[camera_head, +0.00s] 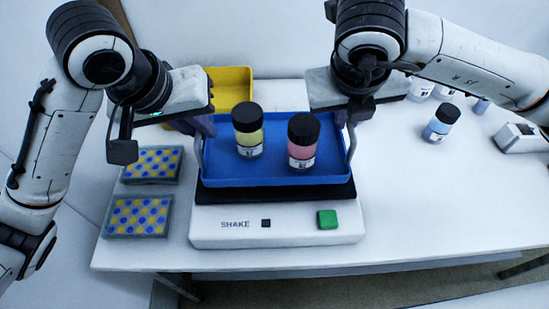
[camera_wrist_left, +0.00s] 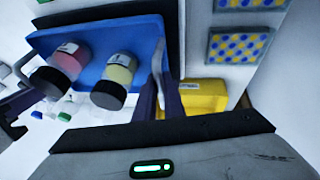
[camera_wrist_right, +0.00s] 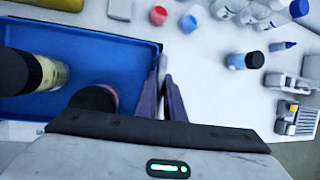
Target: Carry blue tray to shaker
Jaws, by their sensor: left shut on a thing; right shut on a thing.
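The blue tray (camera_head: 228,170) is at the shaker's black top plate in the head view. I cannot tell whether it touches the plate or hangs just above it. It carries a yellow-green bottle (camera_head: 248,134) and a pink bottle (camera_head: 302,145), both upright with black caps. My left gripper (camera_head: 204,136) is shut on the tray's left handle (camera_wrist_left: 161,62). My right gripper (camera_head: 350,122) is shut on the tray's right handle (camera_head: 351,146). The shaker (camera_head: 285,225) is white with a green button at its front right.
A yellow tray (camera_head: 232,82) stands behind the blue tray. Two racks with blue and yellow dots (camera_head: 152,164) (camera_head: 138,216) lie left of the shaker. A blue bottle (camera_head: 440,122) and a white device (camera_head: 520,138) stand at right. The table right of the shaker is clear.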

